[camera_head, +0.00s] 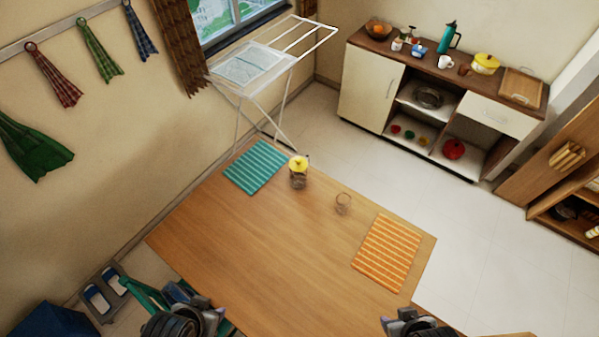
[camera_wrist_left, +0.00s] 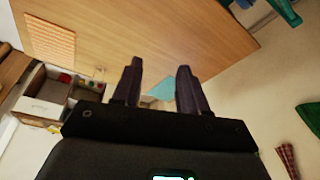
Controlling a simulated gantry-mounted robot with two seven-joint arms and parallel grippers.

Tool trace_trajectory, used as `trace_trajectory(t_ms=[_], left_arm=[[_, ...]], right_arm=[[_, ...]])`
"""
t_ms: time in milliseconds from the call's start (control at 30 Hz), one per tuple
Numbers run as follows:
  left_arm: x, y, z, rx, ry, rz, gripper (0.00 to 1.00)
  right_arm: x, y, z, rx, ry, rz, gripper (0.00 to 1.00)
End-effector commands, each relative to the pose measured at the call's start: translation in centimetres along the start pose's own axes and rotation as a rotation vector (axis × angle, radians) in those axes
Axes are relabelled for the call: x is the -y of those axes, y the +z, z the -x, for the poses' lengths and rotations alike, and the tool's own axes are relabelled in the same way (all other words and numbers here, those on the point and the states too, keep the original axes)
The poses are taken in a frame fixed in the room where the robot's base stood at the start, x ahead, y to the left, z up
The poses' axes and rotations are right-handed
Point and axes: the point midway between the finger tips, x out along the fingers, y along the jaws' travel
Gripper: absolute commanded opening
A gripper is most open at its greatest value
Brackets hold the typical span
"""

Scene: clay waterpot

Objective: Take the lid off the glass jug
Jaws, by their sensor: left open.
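The glass jug (camera_head: 298,182) stands upright at the far edge of the wooden table, beside the teal striped mat. Its yellow lid (camera_head: 298,163) sits on top. My left gripper (camera_head: 217,316) is at the near left of the table, well apart from the jug. In the left wrist view its two dark fingers (camera_wrist_left: 160,78) are spread with nothing between them. I cannot make out the jug in that view. My right gripper (camera_head: 388,322) is at the bottom edge of the head view, far from the jug; its fingers are too small to read.
A clear drinking glass (camera_head: 343,204) stands right of the jug. The teal mat (camera_head: 257,166) and an orange striped mat (camera_head: 387,252) lie on the table (camera_head: 270,245). The table's middle is clear. A drying rack (camera_head: 262,72) stands beyond the far edge.

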Motion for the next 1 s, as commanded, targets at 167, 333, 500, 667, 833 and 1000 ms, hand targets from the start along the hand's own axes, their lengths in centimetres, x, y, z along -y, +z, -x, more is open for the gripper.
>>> trace_trajectory(t_ms=[167, 333, 500, 667, 833, 1000], left_arm=[[0.0, 0.0, 0.0, 0.0, 0.0, 0.0, 0.43], [0.0, 0.0, 0.0, 0.0, 0.0, 0.0, 0.61], [0.0, 0.0, 0.0, 0.0, 0.0, 0.0, 0.61], [0.0, 0.0, 0.0, 0.0, 0.0, 0.027, 0.61], [0.0, -0.6, 0.0, -0.032, 0.002, 0.157, 0.61], [-0.5, -2.1, -0.1, -0.11, 0.024, 0.318, 0.61]], right_arm=[[0.0, 0.0, 0.0, 0.0, 0.0, 0.0, 0.43], [0.0, 0.0, 0.0, 0.0, 0.0, 0.0, 0.43], [0.0, 0.0, 0.0, 0.0, 0.0, 0.0, 0.43], [0.0, 0.0, 0.0, 0.0, 0.0, 0.0, 0.43], [0.0, 0.0, 0.0, 0.0, 0.0, 0.0, 0.43], [0.0, 0.0, 0.0, 0.0, 0.0, 0.0, 0.43]])
